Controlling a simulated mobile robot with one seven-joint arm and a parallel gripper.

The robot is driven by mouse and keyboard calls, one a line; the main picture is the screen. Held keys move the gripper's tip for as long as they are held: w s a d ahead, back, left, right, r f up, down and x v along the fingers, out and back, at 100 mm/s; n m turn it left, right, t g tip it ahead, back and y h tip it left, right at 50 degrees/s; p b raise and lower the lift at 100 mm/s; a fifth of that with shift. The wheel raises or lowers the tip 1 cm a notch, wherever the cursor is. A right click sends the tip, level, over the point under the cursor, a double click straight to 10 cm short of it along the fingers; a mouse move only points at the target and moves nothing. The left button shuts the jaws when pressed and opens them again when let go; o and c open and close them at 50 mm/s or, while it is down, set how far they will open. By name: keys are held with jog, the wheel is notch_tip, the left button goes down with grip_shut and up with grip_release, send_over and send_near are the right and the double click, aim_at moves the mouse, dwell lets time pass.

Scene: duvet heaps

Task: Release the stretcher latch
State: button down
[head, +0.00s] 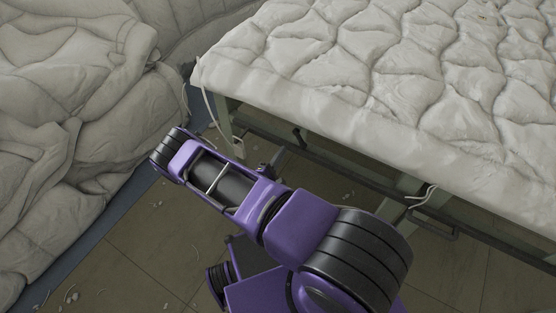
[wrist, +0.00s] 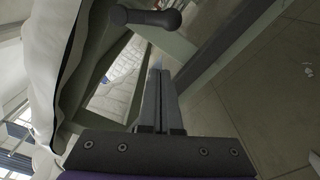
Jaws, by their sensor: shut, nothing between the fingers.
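The stretcher's frame (head: 370,168) shows under a thick quilted white cover (head: 330,75) in the head view. A dark lever with a rounded knob (wrist: 158,18), which looks like the latch, is at the top of the wrist view. A small dark lever (head: 299,137) also shows on the frame in the head view; I cannot tell if it is the same one. My gripper (wrist: 159,75) is shut and empty. Its fingertips point toward the frame below the knob in the picture, apart from it.
Heaped white duvets (head: 75,130) fill the left, beside a blue floor strip (head: 95,240). A metal loop handle (head: 436,226) and pale cords hang along the stretcher's near side. The tiled floor (head: 135,262) has small scraps on it and is otherwise open.

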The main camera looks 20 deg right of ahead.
aim_at(300, 140)
jog(key=d, duration=0.1)
jog(key=d+r, duration=0.1)
jog(key=d, duration=0.2)
jog(key=shift+s+d+r+p, duration=0.1)
jog(key=shift+d+r+p, duration=0.2)
jog(key=shift+d+r, duration=0.1)
jog(key=shift+a, duration=0.1)
dwell(0.4)
jog(key=shift+s+n, duration=0.1)
jog(key=shift+n, duration=0.2)
